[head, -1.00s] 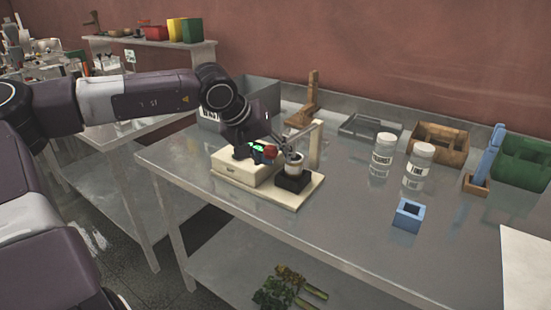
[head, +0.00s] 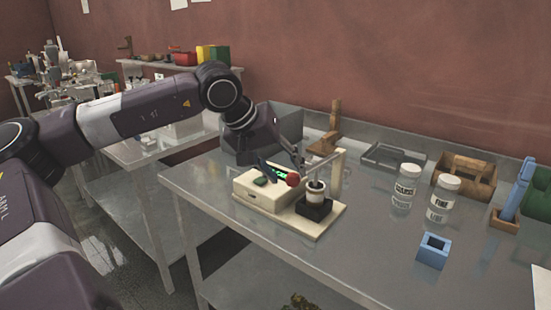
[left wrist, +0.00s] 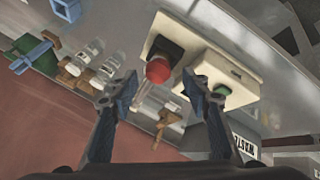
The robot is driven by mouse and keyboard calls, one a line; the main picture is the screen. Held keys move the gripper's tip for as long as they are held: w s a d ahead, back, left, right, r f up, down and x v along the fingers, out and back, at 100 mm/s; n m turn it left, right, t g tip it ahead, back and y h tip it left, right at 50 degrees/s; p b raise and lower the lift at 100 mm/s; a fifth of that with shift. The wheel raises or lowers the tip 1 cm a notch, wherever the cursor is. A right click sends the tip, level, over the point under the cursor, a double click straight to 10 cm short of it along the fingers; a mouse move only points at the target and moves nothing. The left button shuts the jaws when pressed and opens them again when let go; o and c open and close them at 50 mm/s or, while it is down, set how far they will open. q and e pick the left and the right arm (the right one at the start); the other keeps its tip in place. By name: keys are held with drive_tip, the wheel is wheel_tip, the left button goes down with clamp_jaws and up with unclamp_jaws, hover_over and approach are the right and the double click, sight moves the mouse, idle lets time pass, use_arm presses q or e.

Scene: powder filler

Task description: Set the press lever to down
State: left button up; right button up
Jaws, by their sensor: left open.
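The press (head: 331,213) is a cream base with a post, a black holder (head: 313,207) and a lever ending in a red knob (head: 292,179). The lever slants down from the post toward the knob. A white cup-like part (head: 315,190) sits in the black holder. My left gripper (head: 283,163) is open, just above and behind the knob. In the left wrist view the red knob (left wrist: 159,71) shows between and just beyond the fingertips (left wrist: 159,84). I cannot tell whether the fingers touch it. My right gripper is not in view.
Two white jars (head: 404,187), a blue block (head: 433,252), a wooden tray (head: 463,178) and a grey tray (head: 388,159) are to the right. A grey bin (head: 281,121) stands behind. The front table is mostly clear.

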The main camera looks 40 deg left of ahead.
use_arm(q)
drive_tip(key=shift+v, duration=2.35)
drive_tip(key=shift+c, duration=0.3)
